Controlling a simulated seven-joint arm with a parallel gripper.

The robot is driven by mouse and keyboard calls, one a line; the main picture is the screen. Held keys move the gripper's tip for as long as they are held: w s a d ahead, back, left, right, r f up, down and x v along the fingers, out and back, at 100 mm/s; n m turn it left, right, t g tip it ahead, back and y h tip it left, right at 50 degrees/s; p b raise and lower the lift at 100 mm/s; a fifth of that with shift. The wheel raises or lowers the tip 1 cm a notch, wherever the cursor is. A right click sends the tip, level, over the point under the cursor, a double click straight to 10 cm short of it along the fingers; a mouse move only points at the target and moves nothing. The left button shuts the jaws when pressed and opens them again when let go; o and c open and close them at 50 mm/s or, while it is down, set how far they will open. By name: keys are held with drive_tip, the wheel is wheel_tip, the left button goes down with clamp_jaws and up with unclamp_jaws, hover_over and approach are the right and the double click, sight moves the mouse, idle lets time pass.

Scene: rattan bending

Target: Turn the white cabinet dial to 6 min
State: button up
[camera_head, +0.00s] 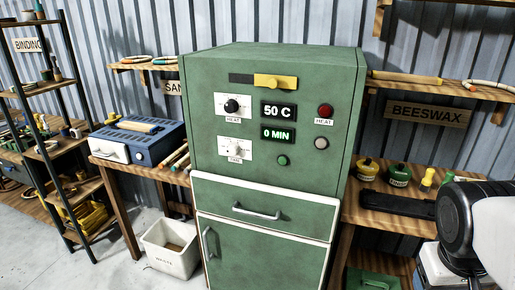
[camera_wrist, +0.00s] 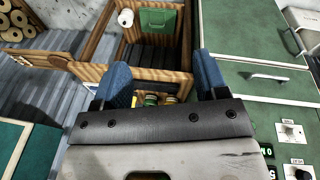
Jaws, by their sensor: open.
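The green cabinet (camera_head: 275,170) stands in the middle of the head view. Its white dial (camera_head: 237,150) sits on a white plate at the left of the panel, below the black heat dial (camera_head: 231,105). The green display (camera_head: 278,134) beside the white dial reads 0 MIN. The heat display (camera_head: 279,111) reads 50 C. In the wrist view the white dial (camera_wrist: 288,127) is at the lower right. My gripper (camera_wrist: 163,77) is open and empty there, its blue fingers apart, well to the left of the dial. The fingers are outside the head view.
A yellow slider (camera_head: 276,82), a red heat lamp (camera_head: 325,111) and a green button (camera_head: 282,160) are on the panel. A white-rimmed drawer (camera_head: 262,205) is below it. A bench with jars (camera_head: 397,175) stands at right; a blue box (camera_head: 138,139) sits at left.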

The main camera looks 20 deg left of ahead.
drive_tip(key=w+a+r+n+t+h, duration=0.1)
drive_tip(key=w+a+n+h, duration=0.15)
drive_tip(key=w+n, duration=0.4)
drive_tip(key=w+a+n+h, duration=0.25)
drive_tip(key=w+n, duration=0.25)
drive_tip(key=w, duration=0.3)
drive_tip(key=w+a+n+t+h, duration=0.2)
drive_tip(key=w+a+n+t, duration=0.4)
drive_tip(key=w+a+n, duration=0.65)
drive_tip(key=n+t+y, duration=0.8)
drive_tip(key=n+t, duration=0.1)
drive_tip(key=n, duration=1)
approach(231, 151)
drive_tip(key=w, duration=0.2)
drive_tip(key=shift+w+r, duration=0.1)
drive_tip(key=shift+w, duration=0.05)
drive_tip(key=shift+w, duration=3.9)
